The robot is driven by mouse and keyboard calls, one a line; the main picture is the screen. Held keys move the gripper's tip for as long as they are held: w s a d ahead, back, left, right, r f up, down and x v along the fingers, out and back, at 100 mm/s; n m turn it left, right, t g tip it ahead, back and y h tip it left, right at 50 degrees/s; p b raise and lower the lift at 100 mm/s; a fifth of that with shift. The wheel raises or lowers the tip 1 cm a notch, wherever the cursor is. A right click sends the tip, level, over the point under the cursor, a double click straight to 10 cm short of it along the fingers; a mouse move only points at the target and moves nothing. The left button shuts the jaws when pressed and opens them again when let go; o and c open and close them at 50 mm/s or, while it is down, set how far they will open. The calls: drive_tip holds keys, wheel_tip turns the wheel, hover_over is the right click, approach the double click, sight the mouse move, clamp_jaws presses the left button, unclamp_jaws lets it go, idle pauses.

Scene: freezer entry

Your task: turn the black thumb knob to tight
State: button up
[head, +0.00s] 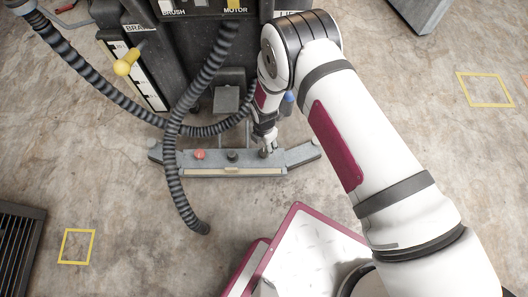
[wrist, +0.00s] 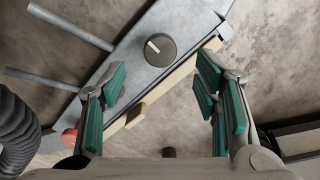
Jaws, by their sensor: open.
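In the wrist view the black thumb knob (wrist: 160,49) is round with a white pointer line, on a grey metal bar (wrist: 112,78). My gripper (wrist: 162,76) is open, its green-padded fingers apart. The knob shows beyond the fingertips, between their directions, and no finger visibly touches it. In the head view my gripper (head: 264,148) is small, pointing down over the right part of the bar (head: 215,158). A black knob (head: 232,156) shows left of it; whether it is the same knob I cannot tell. What lies under the fingertips is mostly hidden there.
A red knob (head: 199,154) sits further left on the bar; it is partly hidden in the wrist view (wrist: 70,137). A beige strip (head: 232,171) runs along the bar's front.

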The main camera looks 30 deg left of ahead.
sight(264, 152)
wheel_tip(264, 152, down, 6)
drive_tip(key=shift+f+b, duration=0.15)
drive_tip(key=shift+b, duration=1)
drive_tip(key=c, duration=1.1)
